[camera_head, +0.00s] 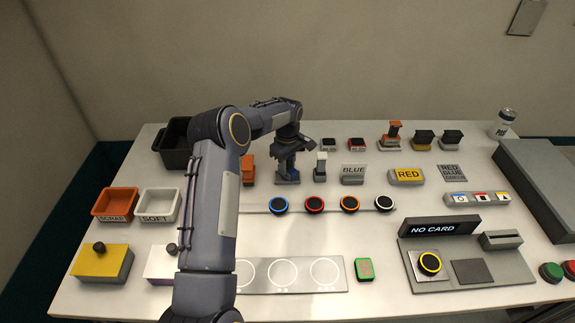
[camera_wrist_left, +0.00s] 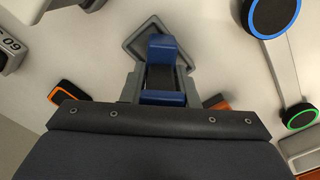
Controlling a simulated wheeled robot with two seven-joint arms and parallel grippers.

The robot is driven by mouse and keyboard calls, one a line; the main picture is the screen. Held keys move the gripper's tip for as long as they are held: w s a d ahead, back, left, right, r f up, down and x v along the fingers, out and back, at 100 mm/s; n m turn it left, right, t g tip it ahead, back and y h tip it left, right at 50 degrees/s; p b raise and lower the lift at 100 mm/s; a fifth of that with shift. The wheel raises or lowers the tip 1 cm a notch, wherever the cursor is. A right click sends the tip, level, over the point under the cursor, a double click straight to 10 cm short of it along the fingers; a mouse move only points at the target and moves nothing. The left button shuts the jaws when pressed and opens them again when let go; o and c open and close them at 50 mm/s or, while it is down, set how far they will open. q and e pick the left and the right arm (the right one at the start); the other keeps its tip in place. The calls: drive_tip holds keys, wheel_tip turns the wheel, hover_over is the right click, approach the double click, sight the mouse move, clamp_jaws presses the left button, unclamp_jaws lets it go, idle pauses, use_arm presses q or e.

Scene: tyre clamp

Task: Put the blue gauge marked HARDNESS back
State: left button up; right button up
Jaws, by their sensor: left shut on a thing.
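A blue gauge (camera_head: 286,168) is in the left gripper (camera_head: 290,148), at the back middle of the table; no HARDNESS lettering is legible. In the left wrist view the blue gauge (camera_wrist_left: 162,48) shows beyond the dark gripper body, and my left gripper is shut on it. A grey base (camera_head: 288,179) lies directly under the gauge and also shows around it in the wrist view (camera_wrist_left: 184,53). I cannot tell whether the gauge touches this base. My right gripper is not in view.
An orange block (camera_head: 248,170) stands close left of the gauge and a white-topped piece (camera_head: 320,167) close right. Several ringed discs, such as the blue one (camera_head: 279,205), lie in front. A black bin (camera_head: 176,150) is back left.

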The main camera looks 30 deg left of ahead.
use_arm(q)
drive_tip(key=o, duration=0.9)
drive_tip(key=shift+f, duration=0.1)
